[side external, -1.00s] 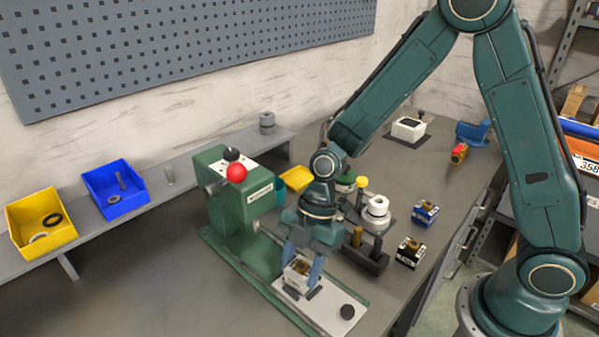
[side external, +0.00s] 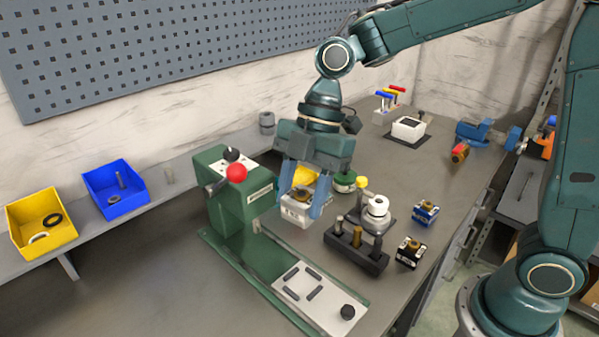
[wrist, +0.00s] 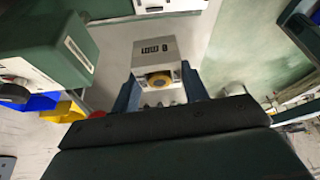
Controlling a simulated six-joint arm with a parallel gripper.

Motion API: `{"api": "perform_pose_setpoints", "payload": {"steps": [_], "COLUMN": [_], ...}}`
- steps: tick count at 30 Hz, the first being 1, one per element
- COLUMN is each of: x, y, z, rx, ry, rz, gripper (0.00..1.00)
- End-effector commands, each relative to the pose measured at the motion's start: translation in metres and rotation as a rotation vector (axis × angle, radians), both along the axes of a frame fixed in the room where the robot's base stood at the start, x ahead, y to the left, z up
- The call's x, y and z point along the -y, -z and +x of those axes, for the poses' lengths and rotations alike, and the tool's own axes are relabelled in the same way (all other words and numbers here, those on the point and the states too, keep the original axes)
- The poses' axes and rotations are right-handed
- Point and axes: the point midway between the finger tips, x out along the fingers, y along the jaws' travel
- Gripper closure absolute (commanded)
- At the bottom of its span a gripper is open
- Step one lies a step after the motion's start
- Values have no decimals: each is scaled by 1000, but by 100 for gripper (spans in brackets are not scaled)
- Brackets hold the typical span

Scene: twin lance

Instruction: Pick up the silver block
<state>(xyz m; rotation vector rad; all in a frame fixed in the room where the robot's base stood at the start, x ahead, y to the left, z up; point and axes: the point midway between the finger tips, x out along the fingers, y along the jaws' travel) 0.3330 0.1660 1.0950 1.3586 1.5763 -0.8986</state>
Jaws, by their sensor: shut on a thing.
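The silver block (side external: 296,213) is a pale box with dark markings on its side. My gripper (side external: 305,206) is shut on it, one blue finger on each side, and holds it in the air above the green machine's base. In the wrist view the silver block (wrist: 157,62) sits between the fingers, with a brass-coloured round part on it. The white plate (side external: 312,298) on the machine's base shows several dark locating bars, with nothing standing between them.
The green machine (side external: 240,200) with a red knob stands left of my gripper. A dark rack with posts (side external: 356,252), a blue block (side external: 425,213) and a black block (side external: 410,252) stand to the right. Yellow (side external: 40,222) and blue (side external: 115,189) bins sit at the left.

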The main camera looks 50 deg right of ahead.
Motion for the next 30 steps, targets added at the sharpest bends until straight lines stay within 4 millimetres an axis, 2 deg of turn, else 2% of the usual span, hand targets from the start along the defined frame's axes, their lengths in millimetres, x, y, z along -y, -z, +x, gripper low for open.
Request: {"api": "perform_pose_setpoints", "payload": {"steps": [3, 7, 25, 30], "x": [0, 0, 0, 2], "y": [-12, -18, -19, -20], "z": [1, 0, 0, 6], "rx": [3, 3, 1, 1], "ry": [0, -1, -1, 13], "rz": [0, 0, 0, -1], "gripper": [90, 90, 90, 90]}}
